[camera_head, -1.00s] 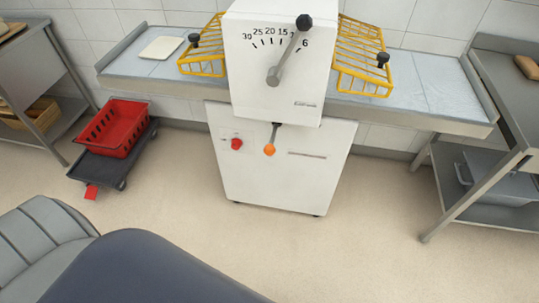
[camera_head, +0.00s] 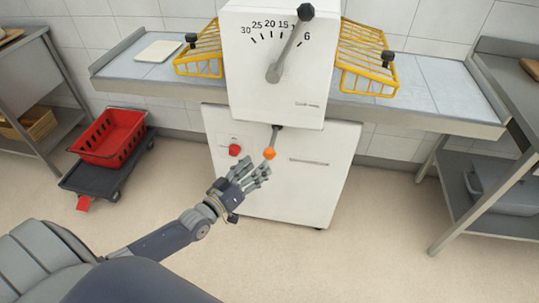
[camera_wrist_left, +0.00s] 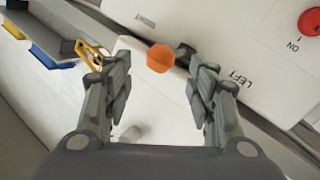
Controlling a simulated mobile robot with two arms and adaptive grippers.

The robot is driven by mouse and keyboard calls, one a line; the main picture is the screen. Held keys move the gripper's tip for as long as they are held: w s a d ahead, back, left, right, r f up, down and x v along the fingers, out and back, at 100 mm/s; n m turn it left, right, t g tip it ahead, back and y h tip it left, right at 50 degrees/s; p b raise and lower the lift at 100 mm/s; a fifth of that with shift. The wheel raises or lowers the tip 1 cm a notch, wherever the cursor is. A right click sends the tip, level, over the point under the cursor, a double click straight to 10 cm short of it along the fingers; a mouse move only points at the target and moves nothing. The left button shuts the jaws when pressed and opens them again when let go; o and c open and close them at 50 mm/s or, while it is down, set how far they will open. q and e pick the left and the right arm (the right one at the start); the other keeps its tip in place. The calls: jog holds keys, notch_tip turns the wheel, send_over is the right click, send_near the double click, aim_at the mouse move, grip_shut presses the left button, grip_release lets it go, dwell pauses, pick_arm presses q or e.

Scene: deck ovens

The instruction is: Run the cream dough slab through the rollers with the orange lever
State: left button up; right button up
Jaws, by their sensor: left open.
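The cream dough slab (camera_head: 160,50) lies flat on the left wing of the dough sheeter (camera_head: 275,165). The orange lever (camera_head: 269,153) hangs from a slot in the machine's front, its orange knob at the lower end. My left gripper (camera_head: 262,172) is open and empty just below the knob in the head view. In the left wrist view the orange knob (camera_wrist_left: 160,58) shows beyond and between the open fingers (camera_wrist_left: 160,88), apart from them. The rollers are hidden inside the housing. My right gripper is in neither current view.
Yellow wire guards (camera_head: 366,58) flank the housing. A red knob (camera_head: 235,150) sits left of the lever. A thickness handle (camera_head: 288,45) is on the dial. A red crate (camera_head: 110,137) rests on a dark dolly at left. Steel tables stand at both sides. The floor before the machine is clear.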

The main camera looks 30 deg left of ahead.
aim_at(270, 154)
pick_arm(q)
jog(key=w, duration=0.3)
jog(key=w+d, duration=0.1)
jog(key=w, duration=0.3)
jog(key=shift+w+d, duration=0.2)
jog(key=shift+c, duration=0.4)
